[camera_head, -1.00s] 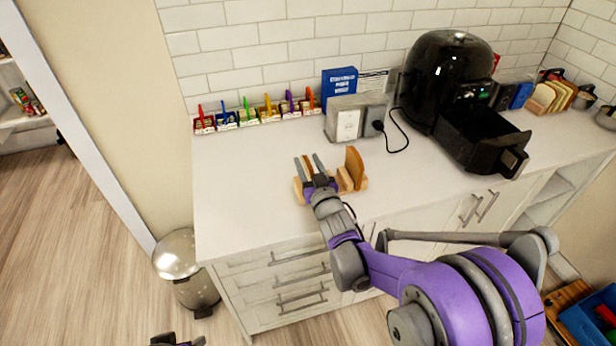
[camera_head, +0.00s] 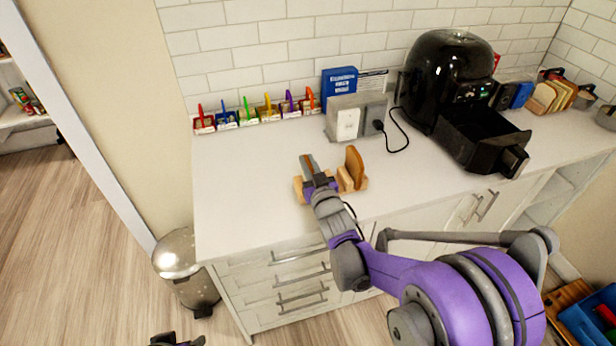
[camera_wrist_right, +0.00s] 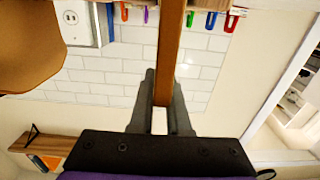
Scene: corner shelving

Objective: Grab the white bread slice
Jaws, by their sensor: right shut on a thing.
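A wooden rack (camera_head: 361,185) stands on the counter with bread slices upright in it. My right gripper (camera_head: 309,165) is at the rack's left end, shut on a bread slice seen edge-on, with a brown crust edge. In the right wrist view this bread slice (camera_wrist_right: 171,45) runs between the two fingers (camera_wrist_right: 162,95). Its face is hidden, so I cannot tell whether it is white. A second, tan-brown slice (camera_head: 354,164) stands at the rack's right; a tan-brown face (camera_wrist_right: 25,45) fills the wrist view's upper left. Part of my left gripper (camera_head: 177,340) shows at the bottom edge, its opening unclear.
A black air fryer (camera_head: 449,75) with its drawer (camera_head: 483,138) out stands to the right. Several small coloured containers (camera_head: 250,117) line the wall. The counter's left part is clear.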

